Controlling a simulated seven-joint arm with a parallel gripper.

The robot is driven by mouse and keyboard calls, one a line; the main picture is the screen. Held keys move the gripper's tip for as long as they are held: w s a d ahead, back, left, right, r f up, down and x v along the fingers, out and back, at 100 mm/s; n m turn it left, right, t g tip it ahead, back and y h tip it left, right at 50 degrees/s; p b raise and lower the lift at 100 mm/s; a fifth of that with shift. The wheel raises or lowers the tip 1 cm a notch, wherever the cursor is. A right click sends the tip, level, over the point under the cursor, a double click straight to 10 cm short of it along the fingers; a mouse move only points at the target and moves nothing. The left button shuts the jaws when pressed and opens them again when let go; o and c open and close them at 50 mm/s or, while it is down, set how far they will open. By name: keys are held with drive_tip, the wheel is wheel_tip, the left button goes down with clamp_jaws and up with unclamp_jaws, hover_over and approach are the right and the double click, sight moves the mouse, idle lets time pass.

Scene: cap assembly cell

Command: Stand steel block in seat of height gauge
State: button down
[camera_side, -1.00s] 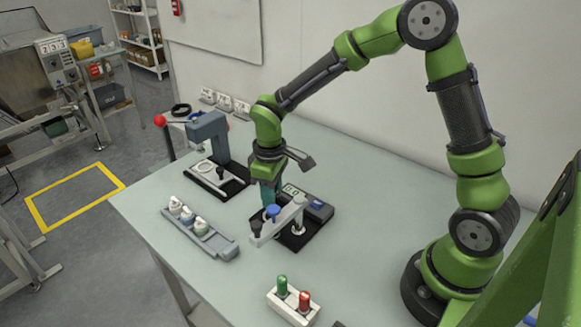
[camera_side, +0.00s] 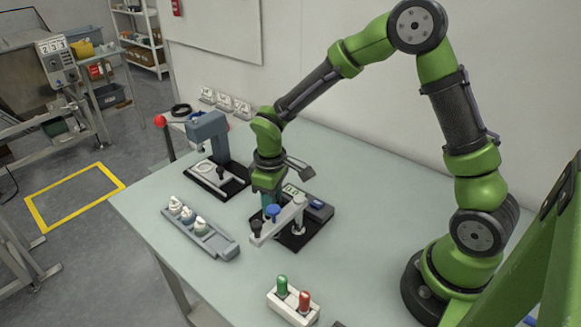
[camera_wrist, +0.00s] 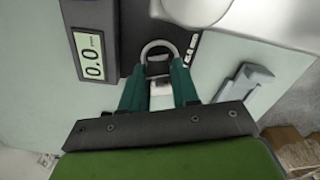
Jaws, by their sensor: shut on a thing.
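The display reads 0.0 in the wrist view (camera_wrist: 92,57). Its seat, a pale ring (camera_wrist: 158,44), shows just beyond my fingertips. In the wrist view my teal fingers (camera_wrist: 158,72) are shut on the small pale steel block (camera_wrist: 160,88). The gauge arm partly hides the fingertips in the side view, so I cannot tell whether the block touches the seat.
The table between is clear.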

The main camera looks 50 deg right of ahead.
drive_tip(key=shift+f, duration=0.1)
idle(0.3)
drive_tip(key=shift+f, duration=0.3)
drive_tip(key=shift+f, duration=0.15)
idle(0.5)
drive_tip(key=c, duration=0.8)
unclamp_jaws()
drive_tip(key=shift+o, duration=0.2)
drive_tip(key=shift+r, duration=3.55)
